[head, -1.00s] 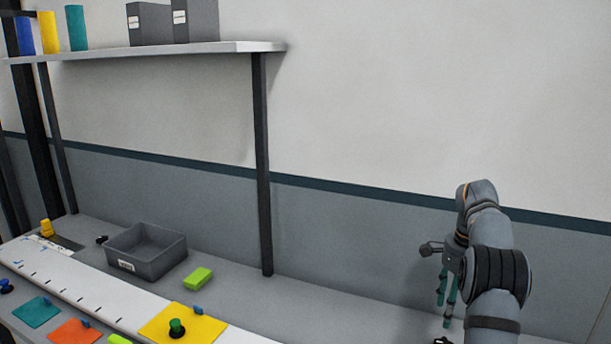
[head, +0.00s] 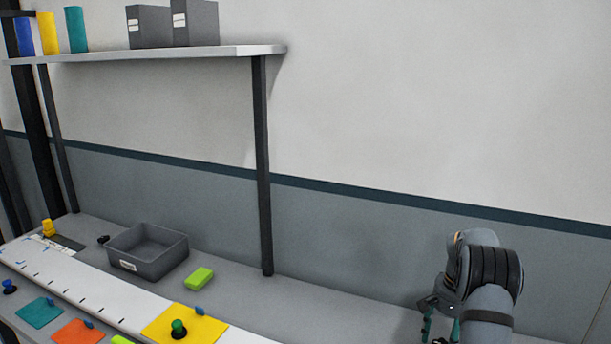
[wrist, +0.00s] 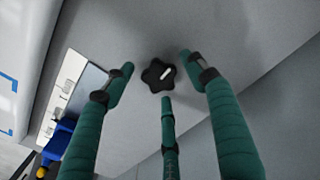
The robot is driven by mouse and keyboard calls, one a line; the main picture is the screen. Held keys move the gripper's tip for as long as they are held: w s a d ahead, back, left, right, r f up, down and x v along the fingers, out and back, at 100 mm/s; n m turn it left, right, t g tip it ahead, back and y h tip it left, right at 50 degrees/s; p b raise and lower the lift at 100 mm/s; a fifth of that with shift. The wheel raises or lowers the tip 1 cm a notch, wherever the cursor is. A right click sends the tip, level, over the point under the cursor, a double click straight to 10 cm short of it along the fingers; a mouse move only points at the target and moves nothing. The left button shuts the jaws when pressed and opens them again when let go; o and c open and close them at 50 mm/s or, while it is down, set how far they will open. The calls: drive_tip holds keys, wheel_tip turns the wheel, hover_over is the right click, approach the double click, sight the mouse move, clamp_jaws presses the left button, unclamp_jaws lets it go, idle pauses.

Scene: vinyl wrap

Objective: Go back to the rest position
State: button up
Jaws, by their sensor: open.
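My gripper (head: 441,325) is at the lower right of the head view, low over the right part of the bench, with its teal fingers pointing down and partly cut off by the frame. In the wrist view my gripper (wrist: 157,78) has its teal fingers spread open with nothing held. A black lobed knob (wrist: 158,75) with a white mark lies on the grey surface between the fingertips in that view. The fingers do not appear to touch it; the height gap is hard to tell.
A grey bin (head: 148,252) and a lime block (head: 199,278) sit on the bench. A yellow sheet (head: 205,327) bears a green-topped knob (head: 179,328). A shelf (head: 150,53) on dark posts stands left of my arm. The wall beside my arm is clear.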

drive_tip(key=n+p, duration=0.1)
drive_tip(key=n, duration=0.3)
drive_tip(key=shift+s+r, duration=0.1)
drive_tip(key=shift+r, duration=0.1)
drive_tip(key=n+p, duration=0.2)
drive_tip(key=n, duration=0.2)
drive_tip(key=n+p, duration=0.1)
drive_tip(key=n, duration=0.3)
drive_tip(key=shift+f+n+p, duration=0.15)
drive_tip(key=shift+n+p, duration=0.4)
drive_tip(key=shift+n, duration=0.95)
